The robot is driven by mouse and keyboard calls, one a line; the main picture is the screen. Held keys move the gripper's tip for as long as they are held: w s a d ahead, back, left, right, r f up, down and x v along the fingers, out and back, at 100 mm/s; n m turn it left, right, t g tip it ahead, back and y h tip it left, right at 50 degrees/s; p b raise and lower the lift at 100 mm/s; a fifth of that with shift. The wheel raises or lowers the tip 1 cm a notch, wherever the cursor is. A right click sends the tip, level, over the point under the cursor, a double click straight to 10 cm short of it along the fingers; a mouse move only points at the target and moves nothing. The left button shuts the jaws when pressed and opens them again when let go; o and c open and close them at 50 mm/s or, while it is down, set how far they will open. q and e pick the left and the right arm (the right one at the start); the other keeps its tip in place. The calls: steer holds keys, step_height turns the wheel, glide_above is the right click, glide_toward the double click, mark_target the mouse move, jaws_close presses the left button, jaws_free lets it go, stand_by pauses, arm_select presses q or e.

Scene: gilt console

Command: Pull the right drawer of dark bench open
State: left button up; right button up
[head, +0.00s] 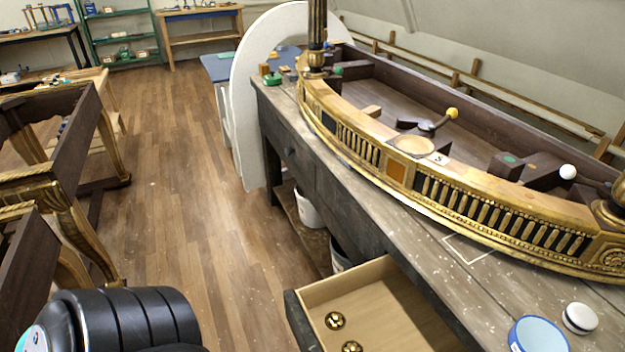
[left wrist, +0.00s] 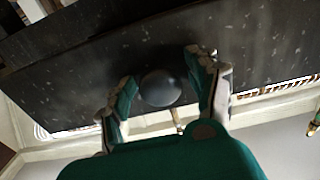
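The dark bench (head: 335,205) runs diagonally across the right of the head view. Its near drawer (head: 342,286) is pulled out, showing pale wood sides and a dark front. Two gold balls (head: 335,320) lie inside. In the left wrist view a dark panel (left wrist: 75,85) carries a round dark knob (left wrist: 160,90). My left gripper (left wrist: 166,88) has its fingers parted, one on each side of this knob. A narrow gap seems to show beside the right finger; firm contact is not visible. The left gripper is out of the head view. My right gripper is in neither view.
A long gilt console part (head: 440,185) lies on the bench top. A blue-rimmed bowl (head: 538,335) and a white-topped round item (head: 579,317) stand near the right corner. Another drawer knob (head: 291,152) shows farther along. Gilt-legged dark furniture (head: 65,150) stands left; wooden floor (head: 190,170) lies clear between.

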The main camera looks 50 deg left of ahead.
arm_select(q)
steer(key=v, duration=1.2)
stand_by(0.5)
